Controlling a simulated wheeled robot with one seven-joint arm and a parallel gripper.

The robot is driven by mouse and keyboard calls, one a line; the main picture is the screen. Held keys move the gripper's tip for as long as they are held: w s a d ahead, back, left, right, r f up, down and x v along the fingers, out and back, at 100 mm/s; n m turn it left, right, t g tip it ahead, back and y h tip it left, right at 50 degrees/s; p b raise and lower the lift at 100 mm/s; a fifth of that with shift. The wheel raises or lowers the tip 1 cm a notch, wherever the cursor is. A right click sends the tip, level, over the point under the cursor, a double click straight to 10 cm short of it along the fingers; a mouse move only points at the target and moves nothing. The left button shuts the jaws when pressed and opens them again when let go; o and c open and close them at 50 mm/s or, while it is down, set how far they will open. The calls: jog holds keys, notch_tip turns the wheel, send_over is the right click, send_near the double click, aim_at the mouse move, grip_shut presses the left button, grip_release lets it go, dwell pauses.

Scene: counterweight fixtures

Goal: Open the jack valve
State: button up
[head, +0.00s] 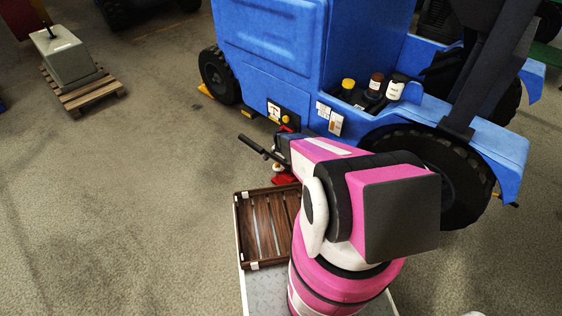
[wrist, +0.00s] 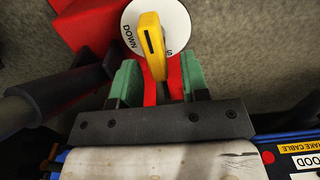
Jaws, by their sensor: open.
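The jack valve is a yellow lever (wrist: 152,45) over a white round dial (wrist: 174,22). The dial reads "DOWN", with another word mostly hidden behind the lever. My gripper (wrist: 159,78) is open, with one green fingertip on each side of the lever's lower end. I cannot tell whether either fingertip touches it. Red parts of the jack (wrist: 75,45) show around the dial. In the head view the red jack (head: 284,179) sits on the floor beside the blue vehicle, partly hidden by my pink arm. The valve cannot be made out there.
A dark bar handle (head: 262,150) sticks out left of the jack; a dark cylinder (wrist: 40,100) is close on the left in the wrist view. The blue vehicle (head: 270,45) stands behind. A slatted wooden tray (head: 237,230) is in front. Floor at left is clear up to a pallet (head: 90,95).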

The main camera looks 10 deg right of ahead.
jog(key=shift+f, duration=0.1)
grip_shut()
